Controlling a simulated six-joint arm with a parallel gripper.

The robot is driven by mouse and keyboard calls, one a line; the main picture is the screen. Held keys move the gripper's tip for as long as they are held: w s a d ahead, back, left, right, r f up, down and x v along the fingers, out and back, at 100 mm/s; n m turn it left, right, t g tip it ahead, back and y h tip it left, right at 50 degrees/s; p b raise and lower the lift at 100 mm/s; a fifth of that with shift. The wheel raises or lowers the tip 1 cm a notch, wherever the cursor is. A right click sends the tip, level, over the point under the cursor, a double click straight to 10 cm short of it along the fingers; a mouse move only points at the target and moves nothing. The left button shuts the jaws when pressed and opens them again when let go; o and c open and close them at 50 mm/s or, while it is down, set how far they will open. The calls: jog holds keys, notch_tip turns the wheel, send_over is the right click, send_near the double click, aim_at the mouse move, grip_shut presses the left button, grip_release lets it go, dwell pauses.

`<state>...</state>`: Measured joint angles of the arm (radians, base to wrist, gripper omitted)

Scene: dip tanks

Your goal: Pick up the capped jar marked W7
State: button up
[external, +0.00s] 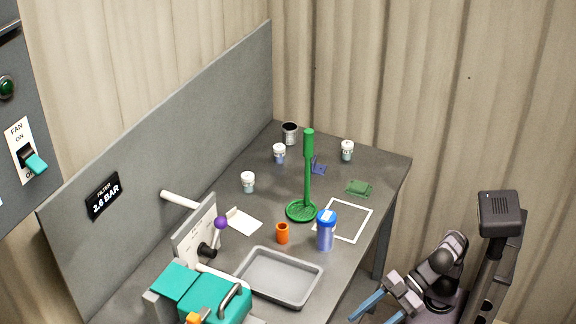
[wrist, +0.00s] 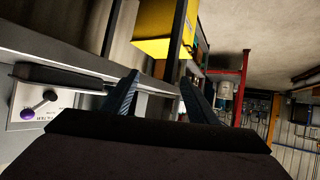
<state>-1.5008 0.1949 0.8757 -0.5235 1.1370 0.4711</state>
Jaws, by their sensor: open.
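Three small jars with white caps stand upright on the grey bench in the external view: one (external: 279,153) near the back, one (external: 248,182) nearer the panel, and one (external: 347,150) at the far right. A larger blue jar with a blue cap (external: 326,230) stands near the front edge. The marks on the jars are too small to read, so I cannot tell which is W7. My gripper (external: 370,317) is low at the right, off the bench and well apart from the jars. In the wrist view its fingers (wrist: 158,84) are open and empty; no jar shows there.
A tall green stand (external: 307,170) rises mid-bench among the jars. An orange cup (external: 282,233), a grey tray (external: 246,276), a dark metal cup (external: 290,133) and a white square outline (external: 368,223) are around it. A lever with a purple knob (external: 221,222) stands left.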

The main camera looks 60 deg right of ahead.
jog(key=w+d+r+m+t+h+p, duration=0.15)
jog(key=w+d+r+m+p, duration=0.35)
jog(key=w+r+p, duration=0.5)
jog(key=w+d+r+m+t+h+p, duration=0.1)
jog(key=w+d+r+m+h+p, duration=0.15)
jog(key=w+d+r+p, duration=0.6)
jog(key=w+d+r+m+h+p, duration=0.5)
jog(key=w+d+r+m+p, duration=0.1)
jog(key=w+d+r+p, duration=1.15)
jog(key=n+g+y+p, duration=0.2)
jog(key=n+g+p, duration=0.5)
jog(key=p, duration=1.4)
send_over(250, 175)
jog(key=s+d, duration=0.2)
jog(key=s, duration=0.1)
notch_tip(250, 175, down, 24)
jog(key=n+t, duration=0.2)
jog(key=t, duration=0.1)
jog(key=shift+g+p+x, duration=0.25)
jog(key=shift+p+x, duration=1.35)
jog(key=shift+x, duration=0.05)
jog(key=shift+p+x, duration=0.75)
jog(key=shift+x, duration=0.95)
jog(key=shift+a, duration=0.1)
